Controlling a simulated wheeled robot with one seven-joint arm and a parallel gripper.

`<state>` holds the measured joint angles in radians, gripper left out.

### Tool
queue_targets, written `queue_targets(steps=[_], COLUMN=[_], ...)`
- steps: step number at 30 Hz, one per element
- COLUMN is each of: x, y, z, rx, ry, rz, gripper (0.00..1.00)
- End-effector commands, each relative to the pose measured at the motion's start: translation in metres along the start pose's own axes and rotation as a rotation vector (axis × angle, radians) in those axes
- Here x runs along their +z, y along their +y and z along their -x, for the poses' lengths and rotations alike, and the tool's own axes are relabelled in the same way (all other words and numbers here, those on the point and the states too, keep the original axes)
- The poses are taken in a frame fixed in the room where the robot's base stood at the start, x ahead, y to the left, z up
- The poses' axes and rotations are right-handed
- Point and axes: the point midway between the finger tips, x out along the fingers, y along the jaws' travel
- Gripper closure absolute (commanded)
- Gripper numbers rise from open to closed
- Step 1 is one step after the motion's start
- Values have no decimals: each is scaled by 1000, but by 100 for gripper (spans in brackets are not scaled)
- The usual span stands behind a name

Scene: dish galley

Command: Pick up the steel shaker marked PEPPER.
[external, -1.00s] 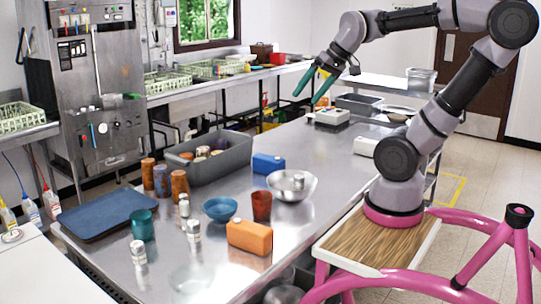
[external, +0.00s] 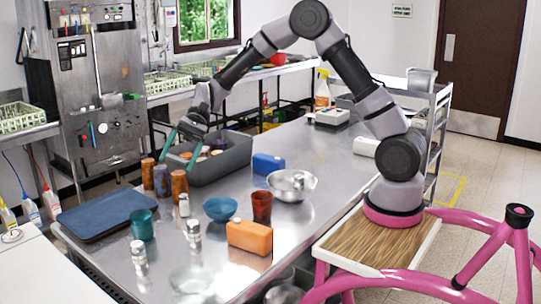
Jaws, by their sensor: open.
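Several small pale shakers with steel tops stand on the steel table: one at the front left (external: 139,254), one right of it (external: 194,235), and one farther back (external: 184,206). A similar small shaker (external: 299,181) shows at the steel bowl (external: 285,190). Their markings are too small to read, so I cannot tell which is PEPPER. My gripper (external: 176,162) is open and empty, its two teal fingers pointing down near the brown tumblers and the grey tub. It is behind and above the shakers, apart from them.
Brown and blue-grey tumblers (external: 162,181) stand by the grey tub (external: 222,166). A clear dish (external: 190,280) lies in front.

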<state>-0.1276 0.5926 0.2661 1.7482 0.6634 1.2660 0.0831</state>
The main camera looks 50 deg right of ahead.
Motion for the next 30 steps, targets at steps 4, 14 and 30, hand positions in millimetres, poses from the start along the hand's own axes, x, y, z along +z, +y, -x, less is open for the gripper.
queue_targets(steps=[4,14,30], x=[-34,-100,-155], y=[-15,-27,-4], z=[-60,-166,-221], rx=[-40,-155,-199], ry=[-166,-468,-554], rz=[-139,-435,-536], gripper=[16,16,16])
